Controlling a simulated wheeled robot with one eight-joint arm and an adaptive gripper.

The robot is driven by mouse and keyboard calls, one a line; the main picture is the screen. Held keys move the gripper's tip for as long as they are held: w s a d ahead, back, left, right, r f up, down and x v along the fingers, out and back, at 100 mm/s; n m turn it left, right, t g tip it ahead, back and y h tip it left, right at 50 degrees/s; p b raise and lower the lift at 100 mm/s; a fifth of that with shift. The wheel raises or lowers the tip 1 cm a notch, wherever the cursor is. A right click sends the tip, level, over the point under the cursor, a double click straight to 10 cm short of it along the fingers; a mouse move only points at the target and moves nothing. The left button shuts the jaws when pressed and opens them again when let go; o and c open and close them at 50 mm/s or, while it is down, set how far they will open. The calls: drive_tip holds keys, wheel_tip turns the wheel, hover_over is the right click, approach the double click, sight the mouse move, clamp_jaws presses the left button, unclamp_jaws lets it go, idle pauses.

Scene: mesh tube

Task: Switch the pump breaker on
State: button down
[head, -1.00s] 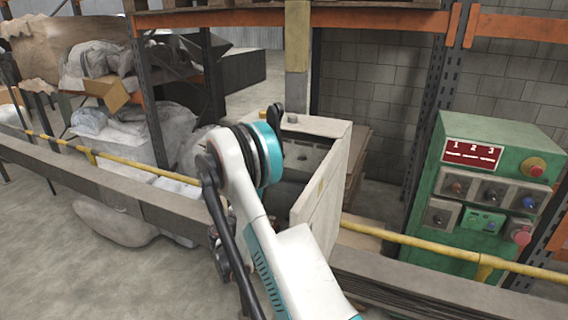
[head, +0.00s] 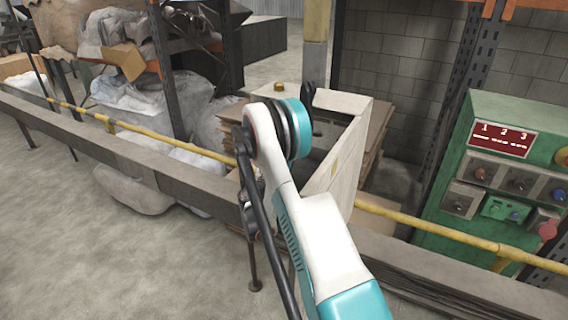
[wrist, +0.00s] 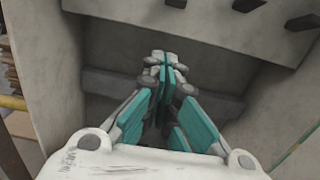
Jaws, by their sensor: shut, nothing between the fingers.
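An open beige cabinet (head: 341,103) stands behind my arm in the head view, its door (head: 343,165) swung out toward me. My arm covers most of its inside. In the wrist view, my gripper (wrist: 166,63) is inside the cabinet, its teal-padded fingers together and empty. Dark switch levers stick out from a pale panel along the top of the wrist view: one at the upper middle (wrist: 176,3), one to its right (wrist: 248,5) and one near the right edge (wrist: 304,22). The fingertips look apart from them. I cannot tell which is the pump breaker.
A yellow rail (head: 440,232) and a grey beam (head: 120,160) run across the front of the cabinet. A green control box (head: 500,120) with knobs and buttons stands at the right. Shelving with wrapped goods (head: 175,110) is at the left. Cabinet walls (wrist: 45,65) flank my gripper.

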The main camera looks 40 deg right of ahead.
drive_tip(key=d+r, duration=0.1)
drive_tip(key=w+d+r, duration=0.1)
drive_tip(key=d+r, duration=0.2)
drive_tip(key=shift+w+b, duration=0.3)
drive_tip(key=shift+w, duration=0.05)
drive_tip(key=shift+s+a+r+y+p, duration=0.1)
drive_tip(key=shift+a+r+y+p, duration=0.2)
drive_tip(key=shift+r+y+p, duration=0.35)
idle(0.4)
drive_tip(key=r+g+y+p, duration=0.1)
drive_tip(key=y, duration=0.1)
drive_tip(key=a+r+g+y+p, duration=0.1)
drive_tip(key=y+p, duration=0.1)
drive_tip(key=y, duration=0.1)
drive_tip(key=shift+s+a+r+g+y+p, duration=0.15)
drive_tip(key=shift+s+r+g+y+p, duration=0.1)
drive_tip(key=shift+r+g+y+p, duration=0.15)
